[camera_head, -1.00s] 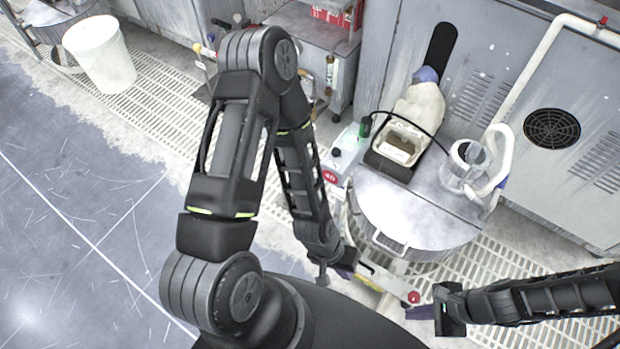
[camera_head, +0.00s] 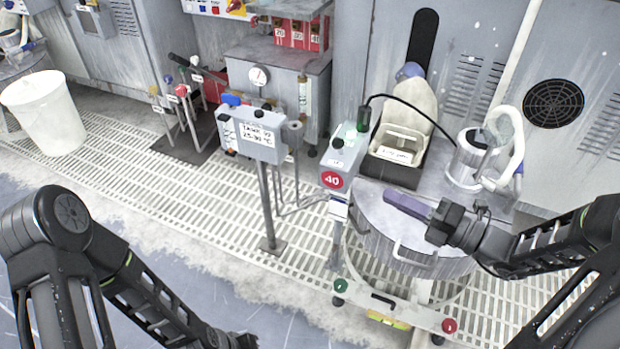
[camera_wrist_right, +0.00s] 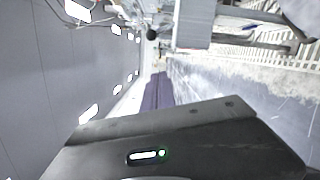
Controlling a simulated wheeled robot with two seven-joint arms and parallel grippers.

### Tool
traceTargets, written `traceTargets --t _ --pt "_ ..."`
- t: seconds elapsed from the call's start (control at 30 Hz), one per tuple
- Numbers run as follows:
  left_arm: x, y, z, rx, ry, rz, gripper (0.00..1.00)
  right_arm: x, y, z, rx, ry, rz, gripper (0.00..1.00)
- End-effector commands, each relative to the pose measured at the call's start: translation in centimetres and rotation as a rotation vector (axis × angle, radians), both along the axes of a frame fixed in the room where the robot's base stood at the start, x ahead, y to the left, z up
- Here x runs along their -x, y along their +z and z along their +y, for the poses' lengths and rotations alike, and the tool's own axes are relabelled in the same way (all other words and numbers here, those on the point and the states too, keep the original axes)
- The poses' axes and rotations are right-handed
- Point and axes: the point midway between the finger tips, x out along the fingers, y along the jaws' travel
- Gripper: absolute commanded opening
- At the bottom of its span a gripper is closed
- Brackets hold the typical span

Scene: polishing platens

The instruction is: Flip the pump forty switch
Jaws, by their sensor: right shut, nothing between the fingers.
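The pump forty switch box (camera_head: 344,157) is a light grey box with a round red label reading 40, on a thin post left of the metal drum. Small dark and green knobs sit on its top; which way the switch is set is too small to tell. My right gripper (camera_head: 388,194) comes in from the right over the drum lid, its purple fingers shut and empty, pointing left toward the box and apart from it. The same fingers show in the right wrist view (camera_wrist_right: 157,92).
A labelled grey sign box (camera_head: 256,135) stands on a post left of the switch box. A white bucket (camera_head: 42,112) is at far left.

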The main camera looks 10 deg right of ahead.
Motion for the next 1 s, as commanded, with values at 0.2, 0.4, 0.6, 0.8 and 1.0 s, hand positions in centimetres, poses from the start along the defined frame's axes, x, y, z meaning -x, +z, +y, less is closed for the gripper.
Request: traceTargets --t 0.2,0.4,0.6,0.8,1.0 --pt "-0.1 -0.6 0.0 0.000 0.001 -0.002 0.00 -0.3 0.7 -1.1 -0.046 -0.031 -0.008 0.00" --pt "-0.1 -0.6 0.0 0.000 0.000 -0.002 0.00 -0.3 0.7 -1.0 -0.044 -0.028 -0.008 0.00" --pt "-0.1 -0.9 0.0 -0.001 0.001 -0.003 0.00 -0.7 0.6 -0.5 -0.043 -0.026 -0.009 0.00" --pt "-0.2 -2.0 0.0 -0.001 0.002 -0.006 0.00 -2.2 0.5 1.2 -0.044 -0.024 -0.009 0.00" --pt "-0.5 -3.8 -0.1 -0.002 0.006 -0.014 0.00 -4.9 0.6 4.0 -0.043 -0.023 -0.011 0.00"
